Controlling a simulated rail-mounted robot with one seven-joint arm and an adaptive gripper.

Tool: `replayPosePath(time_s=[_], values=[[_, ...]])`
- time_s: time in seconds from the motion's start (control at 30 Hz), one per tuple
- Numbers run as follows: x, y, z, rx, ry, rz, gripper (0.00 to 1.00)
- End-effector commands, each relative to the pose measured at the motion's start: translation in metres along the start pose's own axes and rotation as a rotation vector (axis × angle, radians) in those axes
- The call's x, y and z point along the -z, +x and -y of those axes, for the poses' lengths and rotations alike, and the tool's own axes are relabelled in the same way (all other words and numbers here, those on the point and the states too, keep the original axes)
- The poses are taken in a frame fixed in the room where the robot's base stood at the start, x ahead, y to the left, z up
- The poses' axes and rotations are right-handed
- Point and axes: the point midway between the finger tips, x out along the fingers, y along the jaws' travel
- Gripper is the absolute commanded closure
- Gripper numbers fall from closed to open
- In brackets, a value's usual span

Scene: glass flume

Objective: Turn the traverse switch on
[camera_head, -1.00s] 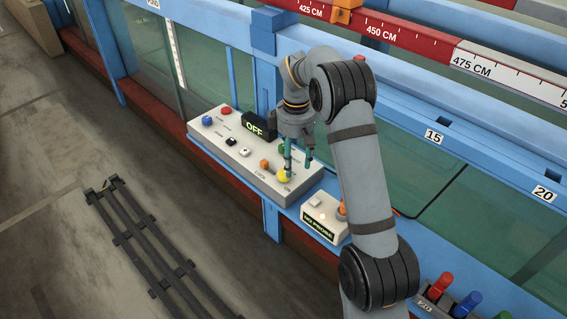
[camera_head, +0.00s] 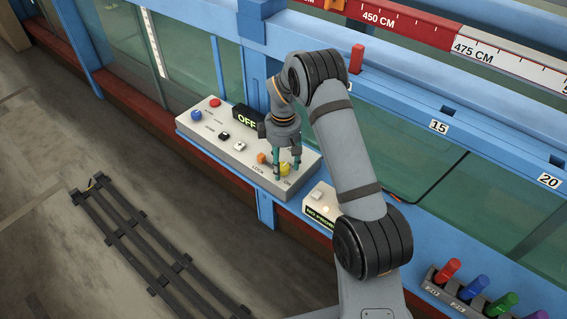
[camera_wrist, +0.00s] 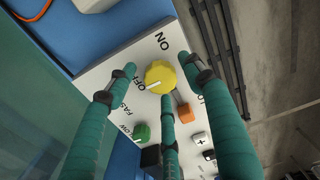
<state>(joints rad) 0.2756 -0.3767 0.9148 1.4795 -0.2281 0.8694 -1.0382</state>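The yellow round knob (camera_head: 285,168) sits at the near right end of the white control box (camera_head: 212,139). In the wrist view the yellow knob (camera_wrist: 160,77) lies between the labels ON and OFF, and its white line points to OFF. The box's display (camera_head: 247,120) reads OFF. My gripper (camera_head: 287,170) is over the knob, pointing down. In the wrist view its three teal fingers (camera_wrist: 157,72) are spread around the knob, with gaps visible at the sides. I cannot tell whether the lower finger touches it.
An orange button (camera_wrist: 184,113) and a green knob (camera_wrist: 141,132) are close to the fingers. Blue (camera_head: 196,115) and red (camera_head: 214,101) buttons are at the box's far end. A smaller white box (camera_head: 319,205) stands at right, partly behind my arm. Coloured handles (camera_head: 473,287) stand in a rack.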

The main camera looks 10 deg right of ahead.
Motion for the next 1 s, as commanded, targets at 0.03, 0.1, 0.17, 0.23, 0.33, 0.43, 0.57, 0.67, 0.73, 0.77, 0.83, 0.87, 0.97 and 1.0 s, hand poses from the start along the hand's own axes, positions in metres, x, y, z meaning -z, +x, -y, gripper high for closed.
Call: replayPosePath(time_s=[0.03, 0.1, 0.17, 0.23, 0.33, 0.43, 0.57, 0.67, 0.73, 0.77, 0.83, 0.87, 0.97, 1.0], values=[[-0.0001, 0.0000, 0.0001, 0.000, 0.000, 0.000, 0.51], [-0.0001, -0.0001, 0.0001, 0.000, 0.000, 0.000, 0.55], [-0.0001, -0.0001, 0.0002, 0.000, 0.000, 0.000, 0.59], [-0.0001, -0.0001, 0.0002, 0.000, 0.000, 0.000, 0.63], [-0.0001, -0.0002, 0.0002, 0.000, 0.000, 0.000, 0.69], [-0.0002, -0.0002, 0.0002, 0.001, 0.000, 0.001, 0.74], [-0.0002, -0.0003, 0.0002, 0.001, 0.000, 0.001, 0.82], [-0.0003, -0.0003, 0.0001, 0.001, 0.000, 0.001, 0.88], [-0.0004, -0.0003, 0.0001, 0.001, 0.000, 0.001, 0.92], [-0.0004, -0.0003, 0.0001, 0.001, 0.000, 0.001, 0.93], [-0.0005, -0.0002, 0.0001, 0.001, 0.001, 0.001, 0.93], [-0.0005, -0.0002, 0.0001, 0.001, 0.003, 0.001, 0.93], [-0.0004, 0.0004, 0.0002, 0.001, 0.014, 0.001, 0.93], [-0.0003, 0.0008, 0.0002, 0.001, 0.021, 0.001, 0.93]])
